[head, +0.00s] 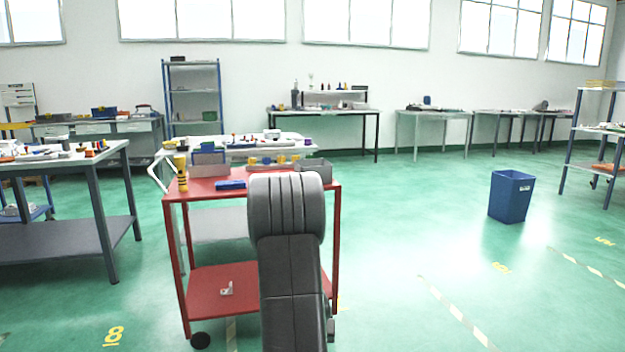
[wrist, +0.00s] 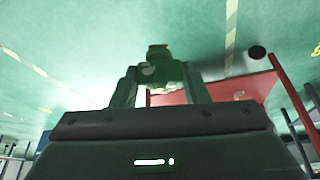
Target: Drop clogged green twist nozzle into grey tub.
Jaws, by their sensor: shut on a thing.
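My gripper (wrist: 160,76) shows in the wrist view, its two fingers shut on a green twist nozzle (wrist: 157,62). The nozzle has a yellowish end and sits between the fingertips, over the green floor in that picture. In the head view my gripper and the nozzle are hidden behind my own arm. A grey tub (head: 318,167) stands on the right back part of the red trolley's top, its lower left partly covered by my arm. The tub's inside is hard to make out, and the wrist view does not clearly show it.
The red trolley (head: 178,238) also carries a yellow-and-black cylinder (head: 181,173), a blue item (head: 230,184) and a grey bin (head: 208,171). A metal bracket (head: 227,289) lies on its lower shelf. Behind stands a cluttered white table (head: 290,139). A blue waste bin (head: 511,197) stands on open floor right.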

